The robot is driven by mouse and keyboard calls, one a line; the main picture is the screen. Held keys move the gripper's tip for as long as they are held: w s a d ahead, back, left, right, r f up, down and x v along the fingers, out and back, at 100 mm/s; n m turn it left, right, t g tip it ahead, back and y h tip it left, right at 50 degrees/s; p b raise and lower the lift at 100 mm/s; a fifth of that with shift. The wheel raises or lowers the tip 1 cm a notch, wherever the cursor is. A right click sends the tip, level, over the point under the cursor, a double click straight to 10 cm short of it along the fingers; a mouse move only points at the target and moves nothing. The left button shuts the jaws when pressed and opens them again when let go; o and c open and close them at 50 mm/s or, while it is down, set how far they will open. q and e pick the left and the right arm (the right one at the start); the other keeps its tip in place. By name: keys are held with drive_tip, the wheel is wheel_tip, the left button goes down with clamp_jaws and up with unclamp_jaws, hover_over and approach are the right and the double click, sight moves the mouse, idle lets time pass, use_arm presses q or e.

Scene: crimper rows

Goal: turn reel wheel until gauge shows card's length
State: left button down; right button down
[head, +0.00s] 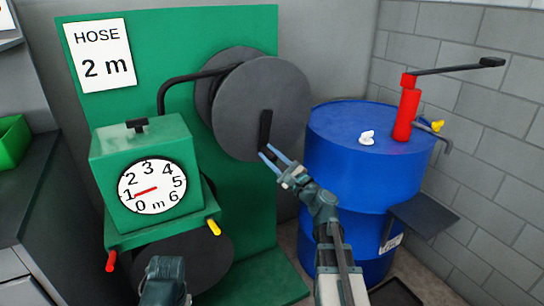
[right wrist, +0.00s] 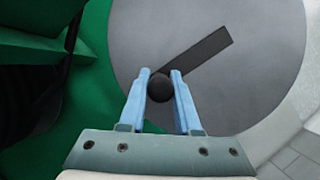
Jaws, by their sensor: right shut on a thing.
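The grey reel wheel (head: 250,100) stands on the green panel, with a dark crank bar (right wrist: 205,52) on its face. My right gripper (head: 268,152) is shut on the round black knob (right wrist: 160,88) at the crank's end, one blue finger on each side. In the head view the knob sits low on the wheel. The gauge (head: 152,188) on the green box has a dial from 0 to 6 m, and its red needle points at about 1. The white card (head: 97,54) reads "HOSE 2 m". The fingers of my left gripper do not show.
A blue drum (head: 345,165) with a red hand pump (head: 407,112) stands right of the wheel. A black hose (head: 178,80) runs from the reel toward the gauge box (head: 120,155). A red handle (head: 110,262) and a yellow one (head: 214,228) stick out below the gauge.

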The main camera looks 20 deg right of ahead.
drive_tip(key=shift+a, duration=0.1)
drive_tip(key=c, duration=0.6)
unclamp_jaws()
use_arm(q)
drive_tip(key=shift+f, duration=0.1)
